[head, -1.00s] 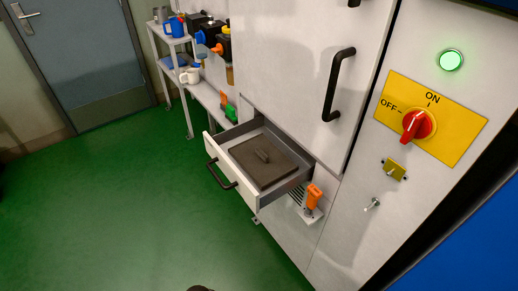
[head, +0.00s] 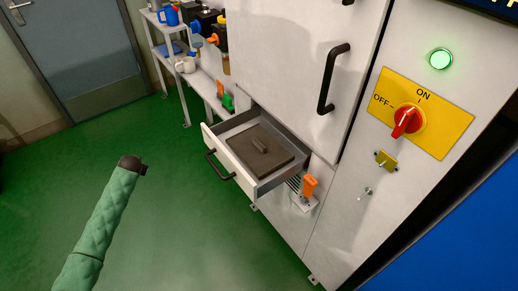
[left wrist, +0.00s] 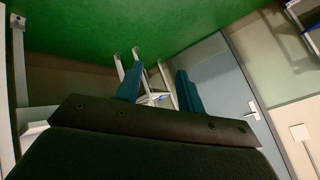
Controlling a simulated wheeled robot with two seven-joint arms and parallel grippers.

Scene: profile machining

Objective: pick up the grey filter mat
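The grey filter mat (head: 275,163) lies flat in an open drawer (head: 228,150) of the white machine cabinet. It is a dark grey-brown square with a small raised grip on top. My green-sleeved left arm reaches up from the lower left in the head view, its dark wrist end left of the drawer and well apart from the mat. In the left wrist view, the two teal fingers of my left gripper (left wrist: 158,88) stand apart with nothing between them. The mat cannot be made out in that view. My right gripper is in neither view.
The drawer has a black front handle (head: 218,166). An orange-handled tool (head: 309,187) stands close to the drawer's right side. A white shelf unit (head: 186,78) with jugs is behind. A red switch (head: 408,120) is on the right panel. Green floor left of the drawer is clear.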

